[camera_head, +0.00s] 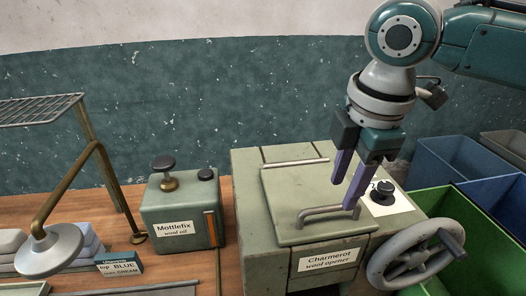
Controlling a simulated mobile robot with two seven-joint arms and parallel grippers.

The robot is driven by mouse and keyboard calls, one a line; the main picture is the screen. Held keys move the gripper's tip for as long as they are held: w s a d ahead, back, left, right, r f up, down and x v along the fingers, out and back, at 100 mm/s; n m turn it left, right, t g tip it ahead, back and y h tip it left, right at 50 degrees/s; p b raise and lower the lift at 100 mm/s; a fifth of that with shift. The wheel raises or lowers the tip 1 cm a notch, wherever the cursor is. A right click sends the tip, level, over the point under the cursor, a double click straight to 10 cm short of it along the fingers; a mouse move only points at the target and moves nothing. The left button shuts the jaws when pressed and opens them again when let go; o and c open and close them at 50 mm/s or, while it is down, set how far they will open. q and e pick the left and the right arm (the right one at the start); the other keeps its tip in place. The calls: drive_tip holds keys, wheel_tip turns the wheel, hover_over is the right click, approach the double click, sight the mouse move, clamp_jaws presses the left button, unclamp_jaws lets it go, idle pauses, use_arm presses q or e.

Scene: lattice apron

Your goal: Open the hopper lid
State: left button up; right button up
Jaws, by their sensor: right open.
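The hopper lid (290,193) is a flat, pale green panel on top of the green Charmerot wool opener (248,200). It lies shut, with a rod-like hinge (295,163) along its back edge. A grey bar handle (322,211) is fixed near its front edge. My right gripper (343,195) points down from the upper right, its two purple fingers apart and empty. The fingertips are close to the right end of the handle. I cannot tell whether they touch it. My left gripper is not in view.
A grey handwheel (415,257) sticks out at the machine's front right, by a black knob (384,189) on a white label. A Mottlefix oil tin (178,210) stands left of the machine. A lamp (50,250) is at far left. Green and blue bins (455,210) stand right.

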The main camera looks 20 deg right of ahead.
sight(336, 206)
drive_tip(key=shift+w+f, duration=0.2)
drive_tip(key=shift+f, duration=0.8)
drive_tip(key=shift+w+f, duration=0.2)
drive_tip(key=shift+f, duration=0.75)
clamp_jaws()
